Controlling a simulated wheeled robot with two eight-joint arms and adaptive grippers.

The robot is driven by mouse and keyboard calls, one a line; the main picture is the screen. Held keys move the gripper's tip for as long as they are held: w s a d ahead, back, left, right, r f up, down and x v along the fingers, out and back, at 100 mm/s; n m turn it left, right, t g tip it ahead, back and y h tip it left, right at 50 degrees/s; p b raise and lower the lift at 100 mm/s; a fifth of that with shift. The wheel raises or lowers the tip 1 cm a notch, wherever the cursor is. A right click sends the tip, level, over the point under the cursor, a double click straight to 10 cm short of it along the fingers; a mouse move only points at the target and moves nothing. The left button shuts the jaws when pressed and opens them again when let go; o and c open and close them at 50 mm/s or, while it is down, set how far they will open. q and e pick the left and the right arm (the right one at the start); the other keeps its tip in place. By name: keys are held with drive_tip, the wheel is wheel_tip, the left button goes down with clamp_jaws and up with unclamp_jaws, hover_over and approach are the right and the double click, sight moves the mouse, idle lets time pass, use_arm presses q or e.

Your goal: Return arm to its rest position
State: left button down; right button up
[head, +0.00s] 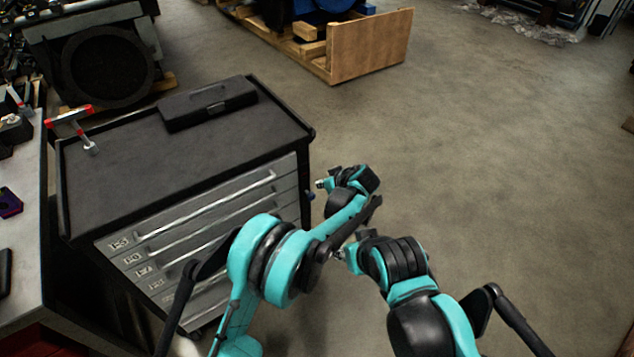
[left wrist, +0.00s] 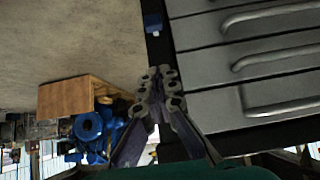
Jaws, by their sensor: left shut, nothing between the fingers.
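My left arm comes in from the lower left, and its small gripper (head: 320,184) is by the right front corner of the grey drawer cabinet (head: 292,166). In the left wrist view the left gripper's fingers (left wrist: 158,76) are together, with nothing between them. That view also shows the cabinet's drawer fronts (left wrist: 215,62) to the right of the fingers. My right arm comes in from the lower right. Its end (head: 339,255) is small and partly hidden, below the left wrist, and its finger state is unclear.
A workbench edge (head: 38,230) stands at left. A wooden crate (head: 370,46) is at the back. The floor (head: 510,160) at right is clear.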

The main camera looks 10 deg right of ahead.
use_arm(q)
drive_tip(key=s+a+r+m+g, duration=0.1)
drive_tip(key=s+a+r, duration=0.3)
drive_tip(key=a+r, duration=0.3)
drive_tip(key=s+a+r+h, duration=0.1)
drive_tip(key=s+a+r, duration=0.3)
drive_tip(key=a, duration=0.6)
drive_tip(key=s+a+r+m+g, duration=0.1)
drive_tip(key=s+a+r, duration=0.2)
drive_tip(key=a+r, duration=0.4)
drive_tip(key=s+a+f+m+h, duration=0.1)
drive_tip(key=s+a+f, duration=0.1)
drive_tip(key=s+a, duration=0.4)
drive_tip(key=s+a+f+m+h, duration=0.1)
drive_tip(key=s+a, duration=0.6)
drive_tip(key=s, duration=0.8)
drive_tip(key=shift+a+f+t, duration=0.25)
drive_tip(key=shift+f+t, duration=0.15)
drive_tip(key=shift+f, duration=0.05)
